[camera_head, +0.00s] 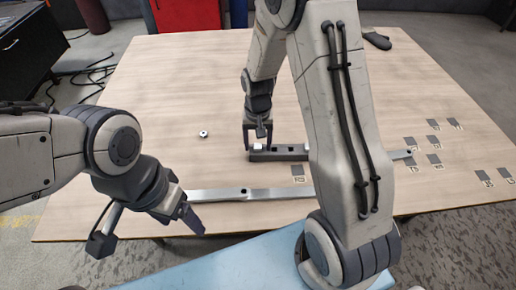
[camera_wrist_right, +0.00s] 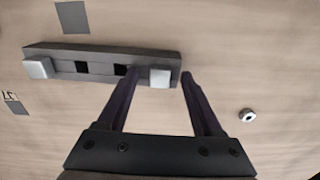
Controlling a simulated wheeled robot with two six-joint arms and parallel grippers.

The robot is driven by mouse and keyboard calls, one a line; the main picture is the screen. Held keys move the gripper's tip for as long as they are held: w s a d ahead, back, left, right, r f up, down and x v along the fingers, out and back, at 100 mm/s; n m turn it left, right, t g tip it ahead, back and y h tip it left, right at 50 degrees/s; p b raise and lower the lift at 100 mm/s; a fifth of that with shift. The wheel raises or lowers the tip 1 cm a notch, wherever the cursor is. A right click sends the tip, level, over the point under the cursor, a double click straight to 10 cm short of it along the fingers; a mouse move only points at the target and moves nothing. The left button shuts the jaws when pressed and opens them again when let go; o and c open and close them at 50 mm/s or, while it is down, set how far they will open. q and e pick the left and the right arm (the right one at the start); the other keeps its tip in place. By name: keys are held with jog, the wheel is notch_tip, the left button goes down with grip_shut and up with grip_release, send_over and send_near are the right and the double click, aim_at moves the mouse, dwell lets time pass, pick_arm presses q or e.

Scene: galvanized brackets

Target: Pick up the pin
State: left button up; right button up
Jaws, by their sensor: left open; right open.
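A dark grey bar (camera_head: 290,153) with square holes lies on the table; it also shows in the right wrist view (camera_wrist_right: 105,67). Two silver square blocks sit on it, one at the left end (camera_wrist_right: 38,69) and one near the right end (camera_wrist_right: 159,78). A small round silver piece with a dark centre (camera_head: 203,134) lies apart on the table; it also shows in the wrist view (camera_wrist_right: 248,115). I cannot tell which piece is the pin. My right gripper (camera_head: 257,146) is open, its fingers either side of the right-end block. My left gripper (camera_head: 148,238) is open and empty near the front edge.
A long pale metal bar (camera_head: 225,194) lies along the table front, partly behind my right arm. Another metal strip end (camera_head: 400,155) shows to the right. Small grey labels (camera_head: 433,159) dot the right side. A dark object (camera_head: 377,41) lies at the back. The table's left-back area is clear.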

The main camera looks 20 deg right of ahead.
aim_at(258, 146)
grip_shut()
jog(key=shift+r, duration=0.15)
jog(key=shift+r, duration=0.55)
notch_tip(258, 146, up, 3)
jog(key=shift+f, duration=0.15)
jog(key=s+d+r+p, duration=0.1)
jog(key=s+d+r, duration=0.55)
jog(key=s, duration=0.35)
jog(key=w+a+f+n+p, duration=0.4)
jog(key=a+p, duration=0.3)
jog(key=p, duration=0.2)
jog(key=shift+w+f, duration=0.6)
jog(key=shift+f, duration=0.05)
